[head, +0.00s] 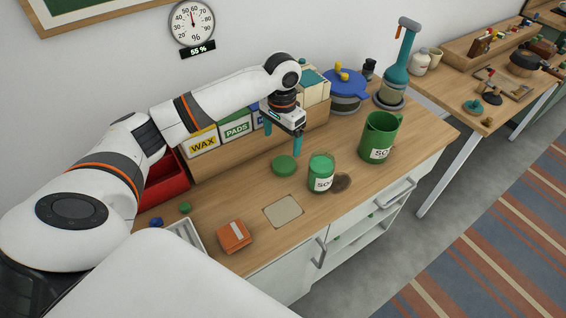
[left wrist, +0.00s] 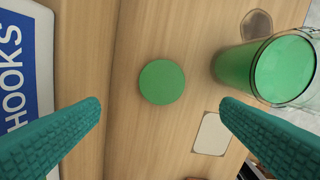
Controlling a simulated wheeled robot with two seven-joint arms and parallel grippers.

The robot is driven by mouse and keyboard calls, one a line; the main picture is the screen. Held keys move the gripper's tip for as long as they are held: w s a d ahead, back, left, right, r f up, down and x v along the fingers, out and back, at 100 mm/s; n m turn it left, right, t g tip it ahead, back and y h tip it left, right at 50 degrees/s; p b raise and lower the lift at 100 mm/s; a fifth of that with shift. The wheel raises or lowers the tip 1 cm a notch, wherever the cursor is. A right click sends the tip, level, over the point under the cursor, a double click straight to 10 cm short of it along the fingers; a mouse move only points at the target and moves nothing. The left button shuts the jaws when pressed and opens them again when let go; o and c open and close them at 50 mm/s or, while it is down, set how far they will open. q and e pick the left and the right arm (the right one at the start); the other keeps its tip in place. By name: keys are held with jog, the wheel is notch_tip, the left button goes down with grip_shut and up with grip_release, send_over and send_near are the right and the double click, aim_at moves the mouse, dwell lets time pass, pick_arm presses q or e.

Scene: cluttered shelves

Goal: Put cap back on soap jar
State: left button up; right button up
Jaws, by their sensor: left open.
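The soap jar (head: 321,174) is a clear jar with green contents and a white label, standing upright without a cap on the wooden counter. It also shows at the right of the left wrist view (left wrist: 275,68). The green round cap (head: 284,165) lies flat on the counter, just left of the jar, apart from it. In the left wrist view the cap (left wrist: 162,82) lies ahead, between the two fingers. My left gripper (head: 283,145) is open and empty above and behind the cap, with teal fingers (left wrist: 160,125) spread wide. My right gripper is not in view.
A green pitcher (head: 380,137) labelled for soap stands right of the jar. A dark stain (head: 341,183) is beside the jar. Boxes marked WAX (head: 203,144) and PADS (head: 237,130) line the back. A beige square (head: 284,211) and an orange pack (head: 234,237) lie in front.

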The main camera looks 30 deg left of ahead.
aim_at(284, 163)
pick_arm(q)
notch_tip(284, 163, down, 4)
jog(key=shift+w+r, duration=0.1)
jog(key=shift+r, duration=0.05)
jog(key=shift+w+d+f+p, duration=0.1)
jog(key=shift+f+p, duration=0.35)
jog(key=shift+f, duration=0.95)
jog(key=shift+w+d+f+p, duration=0.1)
jog(key=shift+f+p, duration=0.35)
jog(key=shift+f, duration=0.95)
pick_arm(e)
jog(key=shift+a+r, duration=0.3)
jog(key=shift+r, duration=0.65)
pick_arm(q)
jog(key=c, duration=1.1)
notch_tip(284, 163, up, 10)
jog(key=shift+r+b, duration=0.1)
jog(key=shift+b, duration=0.6)
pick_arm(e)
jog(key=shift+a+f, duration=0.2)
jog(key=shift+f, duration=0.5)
